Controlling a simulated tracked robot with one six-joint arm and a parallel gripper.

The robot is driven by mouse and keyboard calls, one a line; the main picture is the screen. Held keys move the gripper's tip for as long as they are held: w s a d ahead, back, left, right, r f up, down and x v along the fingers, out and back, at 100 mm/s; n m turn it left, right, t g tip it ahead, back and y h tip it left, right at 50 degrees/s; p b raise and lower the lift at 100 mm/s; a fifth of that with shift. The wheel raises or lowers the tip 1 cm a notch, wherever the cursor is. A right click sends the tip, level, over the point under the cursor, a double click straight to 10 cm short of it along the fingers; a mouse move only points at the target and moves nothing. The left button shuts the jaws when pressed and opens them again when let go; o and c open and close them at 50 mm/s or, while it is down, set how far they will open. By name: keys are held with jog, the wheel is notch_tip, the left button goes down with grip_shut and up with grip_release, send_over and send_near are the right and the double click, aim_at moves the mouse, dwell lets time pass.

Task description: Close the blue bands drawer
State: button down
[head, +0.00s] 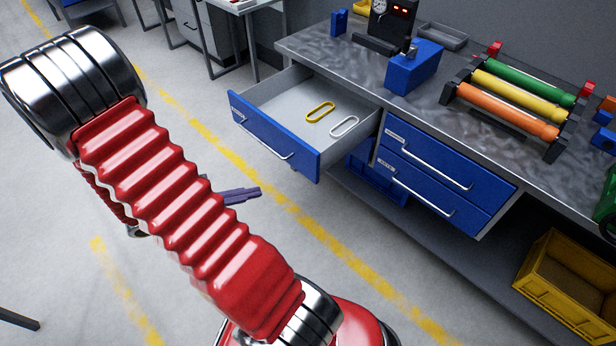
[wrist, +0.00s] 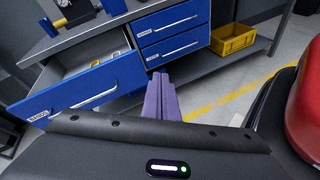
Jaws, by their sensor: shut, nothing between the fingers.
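The blue bands drawer (head: 272,138) is pulled out from the left end of the workbench in the head view. Inside it lie a yellow band (head: 320,112) and a white band (head: 344,126). Its blue front with a silver handle also shows at the left of the wrist view (wrist: 88,88). My gripper (head: 258,191) has purple fingers and is shut and empty. In the head view it appears just below and left of the drawer front, partly hidden by my red arm. In the wrist view its fingers (wrist: 162,97) point toward the bench, right of the open drawer. I see no contact.
Two shut blue drawers (head: 430,185) sit right of the open one. The bench top (head: 425,105) holds a blue box (head: 413,68) and coloured rollers (head: 505,95). A yellow crate (head: 570,285) stands on the lower shelf. Floor in front of the drawer is clear.

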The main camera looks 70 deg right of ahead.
jog(key=s+d+f+n+h, duration=0.1)
jog(key=d+f+n+h, duration=0.1)
jog(key=f, duration=0.4)
jog(key=s+d+f+n+t+h, duration=0.1)
jog(key=s+d+f+n+h, duration=0.1)
jog(key=d+f+n, duration=0.3)
notch_tip(320, 180, down, 2)
jog(key=shift+s+f+n+h, duration=0.2)
jog(key=shift+n+h, duration=0.2)
jog(key=shift+h, duration=0.3)
jog(key=shift+d, duration=0.15)
send_near(316, 172)
jog(key=x, duration=0.5)
jog(key=shift+s, duration=0.15)
jog(key=shift+s+d, duration=0.25)
jog(key=shift+d, duration=0.4)
